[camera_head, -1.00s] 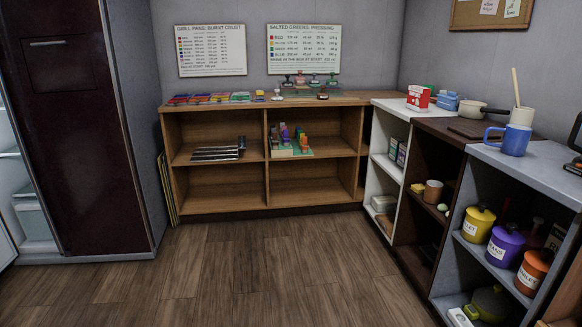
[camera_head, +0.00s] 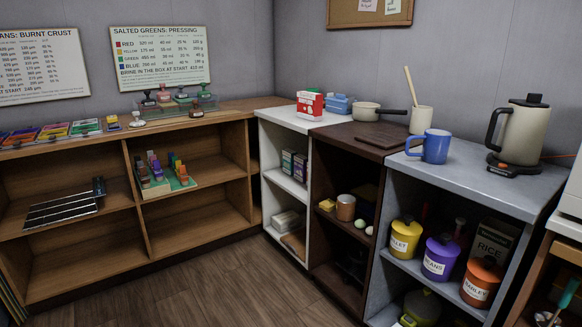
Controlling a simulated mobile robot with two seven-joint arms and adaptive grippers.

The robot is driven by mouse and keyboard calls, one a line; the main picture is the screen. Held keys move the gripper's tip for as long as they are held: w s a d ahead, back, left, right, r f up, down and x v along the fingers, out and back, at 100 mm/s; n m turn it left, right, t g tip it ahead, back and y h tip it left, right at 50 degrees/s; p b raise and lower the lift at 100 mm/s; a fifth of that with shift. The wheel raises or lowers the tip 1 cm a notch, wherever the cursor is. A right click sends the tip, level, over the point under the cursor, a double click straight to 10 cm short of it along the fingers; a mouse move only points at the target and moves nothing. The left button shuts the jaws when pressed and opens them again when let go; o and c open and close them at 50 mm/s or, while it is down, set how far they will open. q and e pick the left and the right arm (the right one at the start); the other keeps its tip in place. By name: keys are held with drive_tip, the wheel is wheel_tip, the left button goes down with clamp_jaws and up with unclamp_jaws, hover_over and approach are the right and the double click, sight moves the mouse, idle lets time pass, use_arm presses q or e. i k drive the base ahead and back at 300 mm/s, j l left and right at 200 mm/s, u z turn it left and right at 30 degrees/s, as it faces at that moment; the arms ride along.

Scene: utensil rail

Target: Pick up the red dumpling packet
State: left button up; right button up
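A red and white box-shaped packet (camera_head: 310,104) stands upright on top of the white shelf unit, near the wall corner. Its print is too small to read, so I cannot tell whether it is the dumpling packet. A flat red-covered item (camera_head: 20,138) lies in a row of coloured ones on the wooden shelf top at the left. Neither of my grippers is in view.
A blue container (camera_head: 340,104), a pan (camera_head: 367,111), a dark board (camera_head: 360,141), a blue mug (camera_head: 435,147) and a kettle (camera_head: 522,130) stand on the right-hand counters. Lidded pots (camera_head: 438,259) fill the shelf below. The wooden floor (camera_head: 185,291) in front is clear.

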sight(309, 104)
drive_tip(key=i+j+z, duration=0.45)
drive_tip(key=j, duration=0.4)
drive_tip(key=i+z, duration=0.2)
drive_tip(key=z, duration=0.15)
drive_tip(key=i+j+z, duration=0.2)
drive_tip(key=z, duration=0.15)
drive_tip(key=i+j+z, duration=0.15)
drive_tip(key=z, duration=0.2)
